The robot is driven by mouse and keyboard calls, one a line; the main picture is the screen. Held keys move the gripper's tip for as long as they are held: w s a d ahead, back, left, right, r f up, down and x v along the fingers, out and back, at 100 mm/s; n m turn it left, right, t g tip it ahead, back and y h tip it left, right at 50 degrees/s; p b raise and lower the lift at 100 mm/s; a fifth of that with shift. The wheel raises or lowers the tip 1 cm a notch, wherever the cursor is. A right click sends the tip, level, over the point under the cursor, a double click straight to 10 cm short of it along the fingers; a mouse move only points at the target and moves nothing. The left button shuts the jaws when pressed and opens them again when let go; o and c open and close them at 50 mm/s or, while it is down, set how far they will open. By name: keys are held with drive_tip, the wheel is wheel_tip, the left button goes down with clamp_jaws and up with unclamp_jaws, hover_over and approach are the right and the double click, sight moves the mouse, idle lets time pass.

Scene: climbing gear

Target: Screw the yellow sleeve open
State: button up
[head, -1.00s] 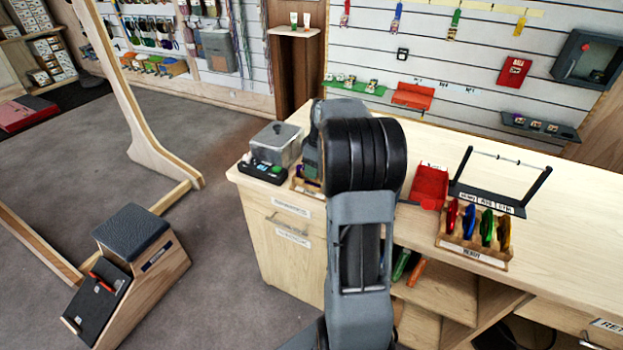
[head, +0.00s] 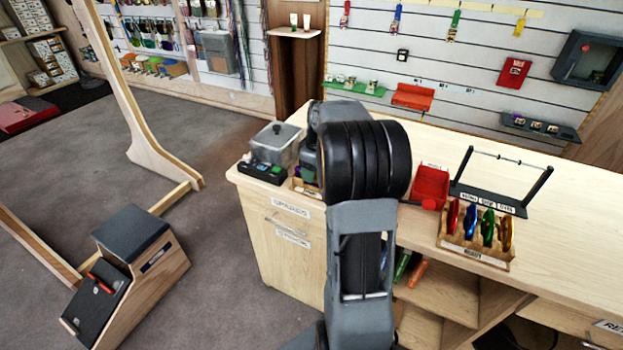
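A wooden rack (head: 476,247) on the counter holds several upright carabiners: red (head: 452,217), blue (head: 469,222), green (head: 487,227) and yellow (head: 505,234). The yellow one stands at the right end; its sleeve is too small to make out. My grey and black arm rises in the middle of the head view and reaches over the counter. My gripper is hidden behind the arm's thick black joint, so its fingers and anything in them do not show.
A black stand with a bar (head: 500,185) stands behind the rack. A red bin (head: 430,187) lies right of my arm. A clear box (head: 277,143) and a black tray (head: 262,171) sit at the counter's left end. The counter (head: 580,230) is bare to the right.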

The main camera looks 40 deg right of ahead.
drive_tip(key=shift+f, duration=0.25)
drive_tip(key=shift+f+b, duration=1)
drive_tip(key=shift+f, duration=0.2)
drive_tip(key=shift+w+d+r+p, duration=0.1)
drive_tip(key=shift+w+d+p, duration=0.1)
drive_tip(key=shift+d+p, duration=0.15)
drive_tip(key=shift+w+d, duration=0.35)
drive_tip(key=shift+d, duration=0.35)
drive_tip(key=shift+s+a+r+p, duration=0.1)
drive_tip(key=shift+a+r+p, duration=0.15)
drive_tip(key=shift+r+p, duration=0.4)
drive_tip(key=shift+s+a+r+p, duration=0.1)
drive_tip(key=shift+a+r+p, duration=0.1)
drive_tip(key=shift+r+p, duration=0.35)
drive_tip(key=shift+r, duration=0.15)
